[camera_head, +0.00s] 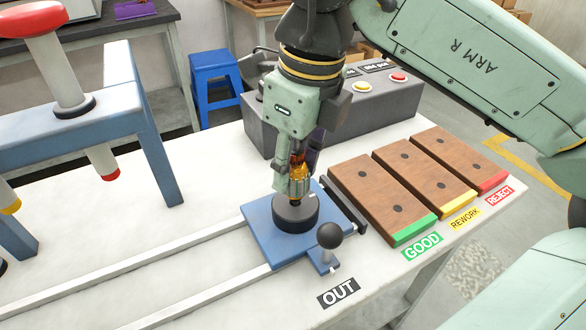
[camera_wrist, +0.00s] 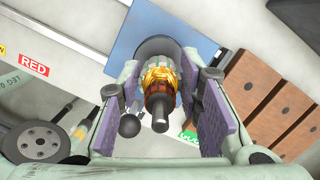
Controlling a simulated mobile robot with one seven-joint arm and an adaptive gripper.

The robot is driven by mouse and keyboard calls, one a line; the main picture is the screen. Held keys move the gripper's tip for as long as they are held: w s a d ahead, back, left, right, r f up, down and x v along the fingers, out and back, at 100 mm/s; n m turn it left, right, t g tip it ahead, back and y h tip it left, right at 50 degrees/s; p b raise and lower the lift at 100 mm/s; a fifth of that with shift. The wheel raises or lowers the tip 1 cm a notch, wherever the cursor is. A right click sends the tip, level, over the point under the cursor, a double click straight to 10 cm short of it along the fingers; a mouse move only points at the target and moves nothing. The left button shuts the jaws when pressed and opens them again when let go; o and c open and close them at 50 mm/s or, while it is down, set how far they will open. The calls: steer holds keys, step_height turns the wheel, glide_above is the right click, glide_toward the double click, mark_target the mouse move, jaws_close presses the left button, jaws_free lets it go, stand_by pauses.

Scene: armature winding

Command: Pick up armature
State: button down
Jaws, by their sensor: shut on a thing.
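The armature (camera_head: 297,178) has copper windings and a metal shaft. It stands upright on the round black holder of the blue sliding plate (camera_head: 262,222). My gripper (camera_head: 297,168) is around it from above, with its fingers shut on it. In the wrist view the armature (camera_wrist: 161,85) points its dark commutator and shaft end toward the camera, between the purple finger pads (camera_wrist: 165,118). Its lower end sits at the black holder (camera_wrist: 158,46); whether it is clear of the holder cannot be told.
Three wooden blocks marked GOOD (camera_head: 383,200), REWORK (camera_head: 425,178) and REJECT (camera_head: 462,160) lie right of the plate. A grey control box (camera_head: 390,100) stands behind. A black-knobbed lever (camera_head: 329,238) rises at the plate's front. A blue frame (camera_head: 70,140) with red-capped posts stands at left.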

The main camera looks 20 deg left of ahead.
step_height(320, 180, up, 6)
steer(key=shift+f, duration=0.1)
steer(key=s+a+b, duration=0.1)
steer(key=s+a, duration=0.1)
steer(key=s, duration=0.6)
steer(key=s+a+b, duration=0.1)
steer(key=s+a, duration=0.1)
steer(key=s, duration=0.7)
steer(key=shift+s+a, duration=0.3)
steer(key=shift+w, duration=0.1)
